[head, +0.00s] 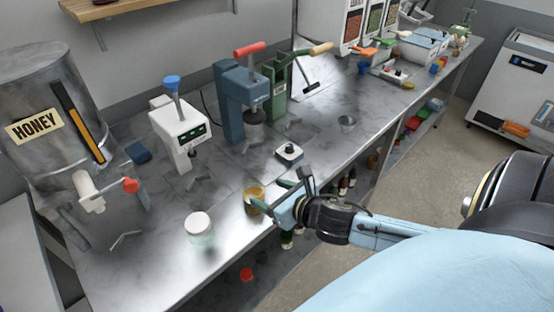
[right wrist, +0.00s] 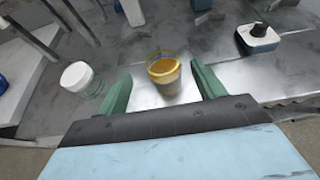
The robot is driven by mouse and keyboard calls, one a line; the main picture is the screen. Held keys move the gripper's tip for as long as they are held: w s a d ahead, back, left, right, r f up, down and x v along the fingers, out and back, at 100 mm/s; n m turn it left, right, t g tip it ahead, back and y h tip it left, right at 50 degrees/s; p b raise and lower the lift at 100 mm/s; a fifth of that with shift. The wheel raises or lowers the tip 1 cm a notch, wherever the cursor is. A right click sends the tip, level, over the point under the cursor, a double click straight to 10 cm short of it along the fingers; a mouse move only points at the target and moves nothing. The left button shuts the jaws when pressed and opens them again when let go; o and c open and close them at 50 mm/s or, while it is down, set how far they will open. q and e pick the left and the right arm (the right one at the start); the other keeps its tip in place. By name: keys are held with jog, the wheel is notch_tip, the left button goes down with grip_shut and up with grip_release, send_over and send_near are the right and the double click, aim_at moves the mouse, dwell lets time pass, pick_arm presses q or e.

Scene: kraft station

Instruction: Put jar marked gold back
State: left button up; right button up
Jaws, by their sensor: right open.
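A small jar with amber-gold contents (head: 254,198) stands upright near the front edge of the steel counter. In the right wrist view the gold jar (right wrist: 163,72) is between and a little beyond the green fingers, with gaps on both sides. My right gripper (head: 272,194) is open around the near side of it, not closed on it. A second jar, pale with a white lid (head: 199,229), stands to the left, and it shows in the right wrist view (right wrist: 80,79). Any marking on the jars is too small to read. My left gripper is not in view.
A honey tank (head: 42,118) with a spout stands at the left. A white press (head: 181,130) and a blue press (head: 238,100) stand behind the jars. A small box with a black knob (head: 288,152) sits right of the gold jar. Bottles stand on the shelf below.

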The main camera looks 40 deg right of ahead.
jog(key=shift+v, duration=1)
